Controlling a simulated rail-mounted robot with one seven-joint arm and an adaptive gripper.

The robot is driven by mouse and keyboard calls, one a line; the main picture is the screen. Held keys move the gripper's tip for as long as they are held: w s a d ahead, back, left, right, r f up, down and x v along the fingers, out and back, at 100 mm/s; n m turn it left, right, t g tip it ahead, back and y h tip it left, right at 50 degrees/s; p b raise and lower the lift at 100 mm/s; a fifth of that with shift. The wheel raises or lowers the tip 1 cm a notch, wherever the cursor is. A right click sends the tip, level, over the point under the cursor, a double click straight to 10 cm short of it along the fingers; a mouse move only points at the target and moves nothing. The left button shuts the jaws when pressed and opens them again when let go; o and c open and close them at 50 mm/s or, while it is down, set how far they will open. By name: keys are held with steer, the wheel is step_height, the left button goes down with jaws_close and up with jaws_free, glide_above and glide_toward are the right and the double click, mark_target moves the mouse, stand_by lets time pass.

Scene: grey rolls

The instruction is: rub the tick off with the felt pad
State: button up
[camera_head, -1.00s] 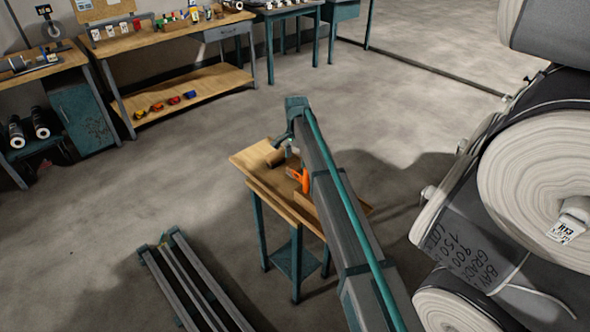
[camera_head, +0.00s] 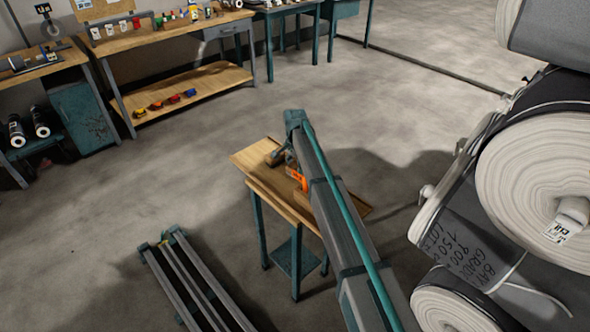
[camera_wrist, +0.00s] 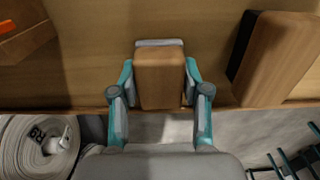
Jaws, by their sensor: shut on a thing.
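My gripper (camera_wrist: 160,72) is shut on a wooden block with a pale grey layer at its far edge, which I take for the felt pad (camera_wrist: 160,85). Its two teal-and-grey fingers press the block's sides in the wrist view. I cannot tell whether the pad touches the wooden tabletop (camera_wrist: 95,70) beneath it. In the head view my gripper (camera_head: 287,158) is small and partly hidden by my arm, over the small wooden table (camera_head: 250,160). No tick can be made out in either view.
Another wooden block with a dark side (camera_wrist: 278,58) lies right of the pad. Large grey rolls (camera_head: 535,170) are stacked at right. A rail frame (camera_head: 190,285) lies on the floor. Workbenches (camera_head: 165,38) stand behind.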

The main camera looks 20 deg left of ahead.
mark_target(295, 165)
steer(key=shift+c, duration=1.1)
steer(key=shift+r, duration=0.1)
step_height(295, 165, up, 10)
steer(key=shift+f+b, duration=0.1)
steer(key=shift+b, duration=0.7)
steer(key=o, duration=0.5)
steer(key=c, duration=0.3)
steer(key=shift+r+p, duration=1.1)
steer(key=shift+r, duration=0.45)
